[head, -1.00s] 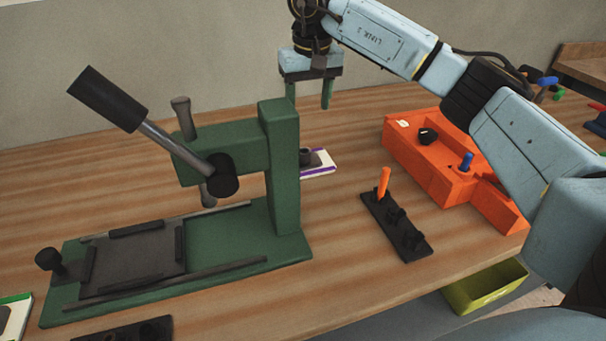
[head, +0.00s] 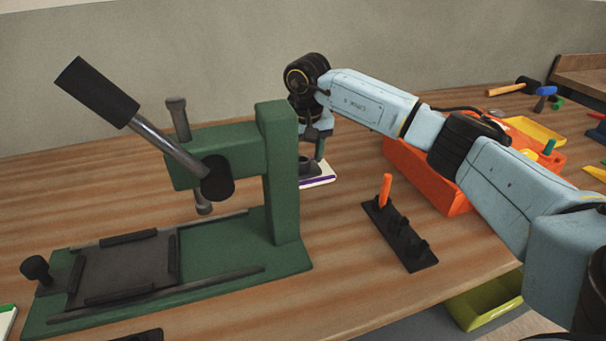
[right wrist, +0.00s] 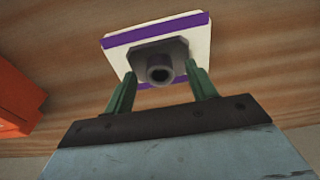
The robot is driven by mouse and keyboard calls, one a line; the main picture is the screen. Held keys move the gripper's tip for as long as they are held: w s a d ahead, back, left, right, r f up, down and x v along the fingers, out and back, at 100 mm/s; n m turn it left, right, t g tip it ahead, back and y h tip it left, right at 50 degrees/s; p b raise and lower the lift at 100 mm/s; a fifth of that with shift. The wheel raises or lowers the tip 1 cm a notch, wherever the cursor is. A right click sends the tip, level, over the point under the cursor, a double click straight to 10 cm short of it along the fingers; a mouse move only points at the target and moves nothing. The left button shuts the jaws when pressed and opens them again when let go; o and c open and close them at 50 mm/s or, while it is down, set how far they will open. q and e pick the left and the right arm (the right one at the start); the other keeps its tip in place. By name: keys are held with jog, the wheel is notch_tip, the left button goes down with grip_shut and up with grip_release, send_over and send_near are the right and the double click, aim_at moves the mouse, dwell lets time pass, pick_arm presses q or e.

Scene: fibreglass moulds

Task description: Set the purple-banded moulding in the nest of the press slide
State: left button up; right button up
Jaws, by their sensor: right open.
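The purple-banded moulding (head: 320,177) lies on the bench behind the press post, partly hidden in the head view. In the right wrist view the moulding (right wrist: 193,28) is a white plate with purple bands and a grey raised boss (right wrist: 160,70) in its middle. My right gripper (right wrist: 158,80) is open, its green fingers on either side of the boss; I cannot tell whether they touch it. My left gripper is not in view.
The green press (head: 284,190) stands left of the moulding, its lever (head: 140,125) raised. A black rack (head: 402,238) with an orange peg is on the right. An orange box (head: 425,178) lies behind the right arm. A yellow-green bin (head: 485,300) is below the bench edge.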

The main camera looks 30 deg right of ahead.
jog(key=shift+f, duration=0.25)
jog(key=shift+c, duration=0.5)
grip_shut()
